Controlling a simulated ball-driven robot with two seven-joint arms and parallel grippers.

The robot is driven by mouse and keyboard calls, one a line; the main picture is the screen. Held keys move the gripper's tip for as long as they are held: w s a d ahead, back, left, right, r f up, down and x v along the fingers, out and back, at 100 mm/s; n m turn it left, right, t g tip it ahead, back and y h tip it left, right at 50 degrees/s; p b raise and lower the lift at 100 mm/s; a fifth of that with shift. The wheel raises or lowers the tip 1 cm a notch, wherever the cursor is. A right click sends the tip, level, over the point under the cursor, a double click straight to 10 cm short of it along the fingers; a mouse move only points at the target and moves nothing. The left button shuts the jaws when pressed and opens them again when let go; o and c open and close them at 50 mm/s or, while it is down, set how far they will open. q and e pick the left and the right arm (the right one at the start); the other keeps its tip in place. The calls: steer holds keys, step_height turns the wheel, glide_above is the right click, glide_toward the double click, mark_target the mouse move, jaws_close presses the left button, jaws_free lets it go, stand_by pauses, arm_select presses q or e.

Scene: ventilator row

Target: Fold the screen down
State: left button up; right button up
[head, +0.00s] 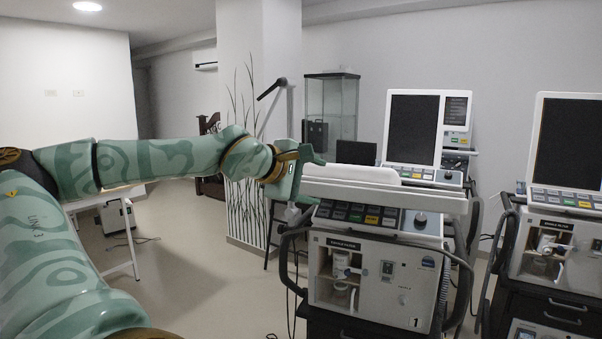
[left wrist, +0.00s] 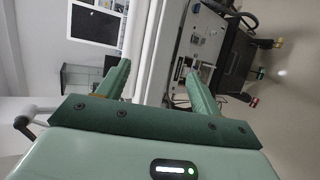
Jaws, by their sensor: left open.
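The screen (head: 385,192) of the nearest ventilator (head: 375,275), marked 1, shows as a white slab lying about flat over its keyed control panel (head: 358,214). Its display face is hidden. My left gripper (head: 312,164) is at the slab's left end. In the left wrist view the white slab (left wrist: 150,45) runs between the two spread fingers of my left gripper (left wrist: 157,72). The gripper is open; I cannot tell whether a finger touches the slab. My right gripper is not in view.
A second ventilator with an upright dark screen (head: 413,127) stands behind. Another with an upright screen (head: 568,142) stands at the right. Hoses (head: 292,265) hang beside the nearest ventilator. A white table (head: 105,195) stands at the left. The floor (head: 190,275) between is mostly clear.

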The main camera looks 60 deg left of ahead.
arm_select(q)
steer(key=v, duration=0.3)
steer(key=shift+s+p, duration=0.1)
steer(key=shift+p, duration=0.2)
stand_by(0.3)
